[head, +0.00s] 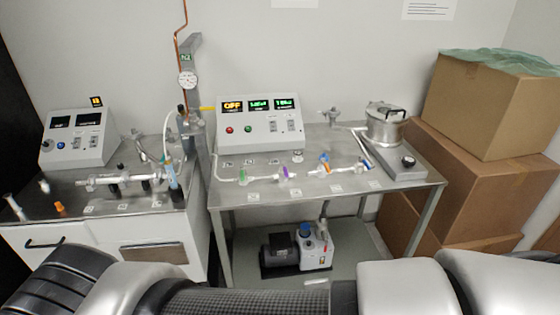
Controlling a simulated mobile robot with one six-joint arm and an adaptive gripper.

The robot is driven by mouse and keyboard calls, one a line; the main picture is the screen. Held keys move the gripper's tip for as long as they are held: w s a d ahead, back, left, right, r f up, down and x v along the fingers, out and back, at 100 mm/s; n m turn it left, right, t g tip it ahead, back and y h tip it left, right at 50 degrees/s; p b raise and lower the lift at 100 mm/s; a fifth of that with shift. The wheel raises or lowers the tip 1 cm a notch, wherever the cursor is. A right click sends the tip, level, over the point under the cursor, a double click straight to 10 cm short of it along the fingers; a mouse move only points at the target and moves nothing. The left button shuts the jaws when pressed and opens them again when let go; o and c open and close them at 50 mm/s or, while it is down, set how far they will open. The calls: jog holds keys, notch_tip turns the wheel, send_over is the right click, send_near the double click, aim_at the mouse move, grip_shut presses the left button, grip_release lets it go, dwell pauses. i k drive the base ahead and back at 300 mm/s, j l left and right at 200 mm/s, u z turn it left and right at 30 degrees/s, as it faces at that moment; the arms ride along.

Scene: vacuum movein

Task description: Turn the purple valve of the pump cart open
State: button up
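The purple valve (286,172) sits on the glass and metal line that runs along the front of the metal-topped cart (412,198). Its handle looks small and roughly upright; I cannot tell whether it is open or closed. A vacuum pump (316,250) stands on the cart's lower shelf. My gripper is not in view; only links of my arm cross the bottom of the picture.
A control box (258,124) stands behind the valves. A metal pot (385,125) is at the cart's right. A grey post with a gauge (187,79) rises at the left, beside a second bench (93,227). Cardboard boxes (480,100) are stacked at right.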

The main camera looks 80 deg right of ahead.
aim_at(282, 163)
jog(key=z, duration=2.45)
